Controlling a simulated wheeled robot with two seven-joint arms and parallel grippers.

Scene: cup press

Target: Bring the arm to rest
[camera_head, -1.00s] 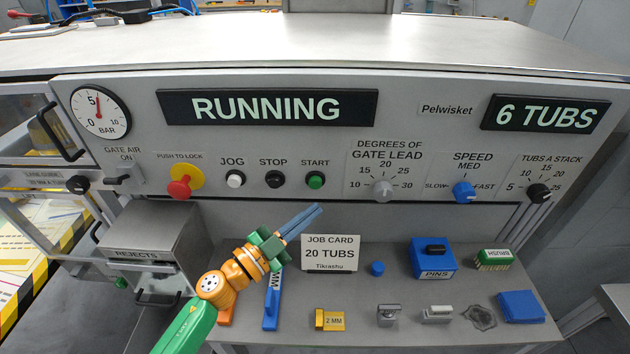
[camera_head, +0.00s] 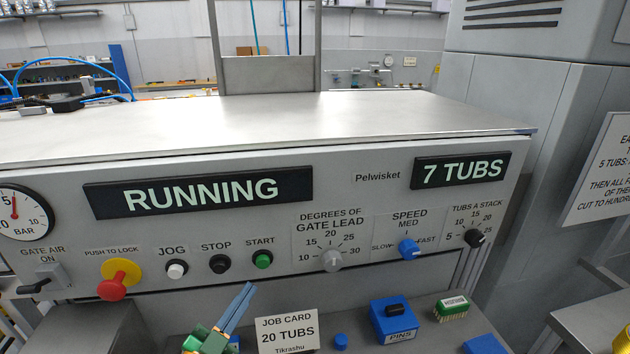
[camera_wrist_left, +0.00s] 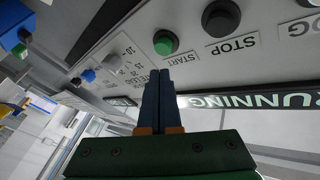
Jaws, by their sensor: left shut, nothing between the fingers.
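My left gripper (camera_head: 238,305) comes in at the bottom of the head view, its blue fingers closed together and pointing up and right. It is empty and apart from the panel, below the green START button (camera_head: 262,260). In the left wrist view the closed fingers (camera_wrist_left: 161,80) reach toward the panel beside the START button (camera_wrist_left: 165,42). The rest of the left arm is cut off by the bottom edge of the head view. My right gripper does not show.
The machine's display (camera_head: 198,190) reads RUNNING and the tub counter (camera_head: 463,171) reads 7 TUBS. A job card (camera_head: 287,331) stands right of my fingers. A blue PINS box (camera_head: 394,320) and a green brush (camera_head: 451,307) sit on the shelf. A red push-to-lock knob (camera_head: 112,288) is at left.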

